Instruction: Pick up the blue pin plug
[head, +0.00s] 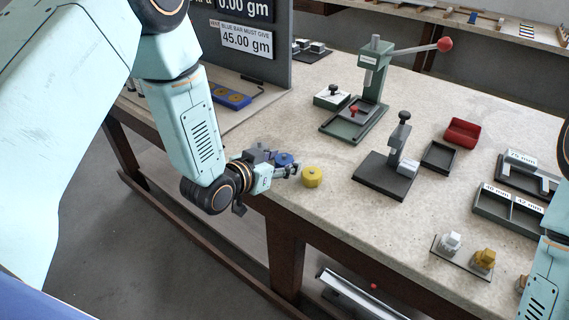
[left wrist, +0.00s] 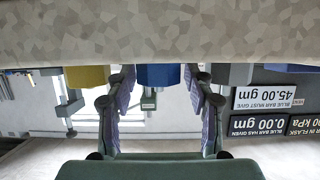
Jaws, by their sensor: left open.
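The blue pin plug (head: 283,158) stands on the bench near its front left edge, partly hidden by my left gripper. My left gripper (head: 288,168) is low over the bench edge, with its fingers open at the blue plug. In the left wrist view, which is upside down, the blue plug (left wrist: 158,75) shows between the two fingertips (left wrist: 158,84), with gaps on both sides. A yellow plug (head: 312,176) stands just right of the gripper and also shows in the left wrist view (left wrist: 85,76). My right gripper is out of view.
A green press (head: 370,85) with a red-knobbed lever stands behind. A dark stand (head: 393,165) is to the right of the yellow plug. A blue tray (head: 230,98) and sign board (head: 245,40) are at back left. Bare bench (head: 340,220) lies in front.

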